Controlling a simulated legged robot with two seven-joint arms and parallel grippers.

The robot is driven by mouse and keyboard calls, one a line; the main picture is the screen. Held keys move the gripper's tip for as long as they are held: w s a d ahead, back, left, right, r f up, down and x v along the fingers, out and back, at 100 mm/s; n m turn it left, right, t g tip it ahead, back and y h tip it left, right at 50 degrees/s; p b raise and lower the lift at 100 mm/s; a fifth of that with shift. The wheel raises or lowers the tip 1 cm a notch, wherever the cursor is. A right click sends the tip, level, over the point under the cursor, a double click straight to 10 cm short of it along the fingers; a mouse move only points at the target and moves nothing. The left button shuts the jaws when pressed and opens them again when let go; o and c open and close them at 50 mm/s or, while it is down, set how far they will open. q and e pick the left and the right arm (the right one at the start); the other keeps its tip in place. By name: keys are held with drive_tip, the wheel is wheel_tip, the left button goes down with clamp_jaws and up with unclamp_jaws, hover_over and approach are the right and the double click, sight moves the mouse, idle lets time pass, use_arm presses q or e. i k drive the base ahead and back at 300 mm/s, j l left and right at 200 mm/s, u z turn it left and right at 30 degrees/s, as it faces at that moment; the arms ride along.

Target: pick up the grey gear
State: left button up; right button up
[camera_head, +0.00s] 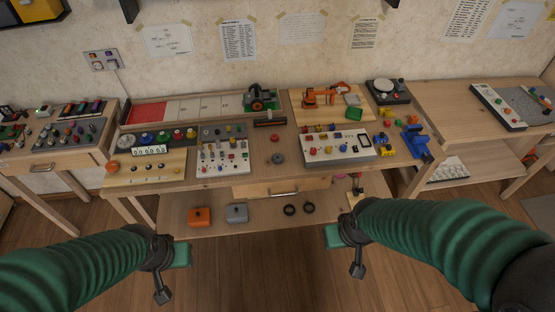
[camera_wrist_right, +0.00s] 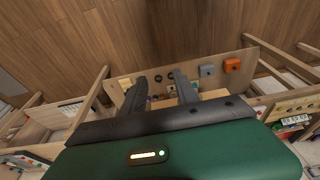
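I cannot single out the grey gear with certainty. Several round coloured pieces stand on the wooden board (camera_head: 150,170) at the left. My left gripper (camera_head: 163,288) hangs low in front of the table, away from everything; its finger gap does not show clearly. My right gripper (camera_head: 356,262) also hangs in front of the table. In the right wrist view its two dark fingers (camera_wrist_right: 160,90) are apart with nothing between them.
A panel of knobs (camera_head: 222,158) and a white control box (camera_head: 338,147) flank the clear strip. The lower shelf (camera_head: 265,222) holds an orange box (camera_head: 200,217), a grey box (camera_head: 237,214) and two black rings (camera_head: 290,210).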

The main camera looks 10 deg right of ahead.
sight(279, 158)
drive_tip(key=i+j, duration=0.45)
drive_tip(key=i, duration=0.2)
drive_tip(key=i+j+z, duration=0.15)
drive_tip(key=i+j, duration=0.35)
drive_tip(key=i, duration=0.2)
